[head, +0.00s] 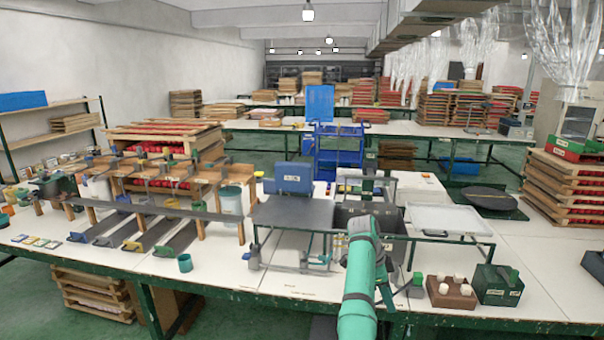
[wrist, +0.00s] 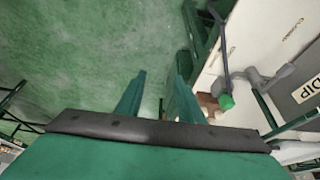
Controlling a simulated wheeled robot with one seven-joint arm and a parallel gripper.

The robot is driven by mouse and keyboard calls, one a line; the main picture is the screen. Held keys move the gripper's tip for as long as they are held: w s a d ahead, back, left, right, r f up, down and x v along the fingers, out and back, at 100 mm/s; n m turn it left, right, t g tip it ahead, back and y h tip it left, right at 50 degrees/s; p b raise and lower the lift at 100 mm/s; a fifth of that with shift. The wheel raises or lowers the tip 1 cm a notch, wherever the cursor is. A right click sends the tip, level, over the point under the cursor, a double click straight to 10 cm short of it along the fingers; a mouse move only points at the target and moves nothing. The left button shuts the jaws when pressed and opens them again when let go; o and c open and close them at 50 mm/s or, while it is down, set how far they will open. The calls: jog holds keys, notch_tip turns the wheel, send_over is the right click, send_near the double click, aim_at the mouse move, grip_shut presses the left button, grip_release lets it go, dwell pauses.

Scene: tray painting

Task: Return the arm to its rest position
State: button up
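My arm (head: 358,290) is teal with dark bands and rises in front of the table's front edge in the head view. Its bend is at the top, and a thinner part hangs down behind it on the right. My gripper (wrist: 160,78) shows in the wrist view with two teal fingers apart and nothing between them. Green floor shows in the gap. The gripper points down beside the table edge. In the head view I cannot make out the fingertips.
The white table (head: 220,268) spans the front. Right of my arm are a brown block with white cups (head: 450,292) and a dark green box (head: 497,285). A white tray (head: 448,220) rests on a green frame. The wrist view shows a green-tipped handle (wrist: 226,101) near the fingers.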

jog(key=s+a+f+n+t, duration=0.2)
jog(key=a+f+n, duration=0.1)
jog(key=f, duration=1)
jog(key=s+a+f+n+t, duration=0.2)
jog(key=a+f+n, duration=0.1)
jog(key=f, duration=1.1)
jog(key=s+a+f+n+t+y, duration=0.1)
jog(key=s+a+f+n, duration=0.1)
jog(key=s+a+f, duration=0.3)
jog(key=s+a+f+n+t, duration=0.1)
jog(key=s+f+t, duration=0.1)
jog(key=s+f, duration=0.35)
jog(key=s+a+f+n+t+y, duration=0.1)
jog(key=s+a+f+n, duration=0.15)
jog(key=s, duration=0.55)
jog(key=s+a+r+n+t+y, duration=0.15)
jog(key=s+a+r, duration=0.25)
jog(key=s, duration=0.7)
jog(key=s+a+r+n+t, duration=0.3)
jog(key=s+a+r, duration=0.15)
jog(key=s, duration=0.75)
jog(key=s+a+r+n+t, duration=0.1)
jog(key=s+r+n, duration=0.1)
jog(key=s+r, duration=0.5)
jog(key=s+a+r+n+t+y, duration=0.1)
jog(key=s+r, duration=0.6)
jog(key=r, duration=0.9)
jog(key=shift+s+a+n+t, duration=0.2)
jog(key=shift+a+n+t, duration=0.2)
jog(key=shift+a+t, duration=0.3)
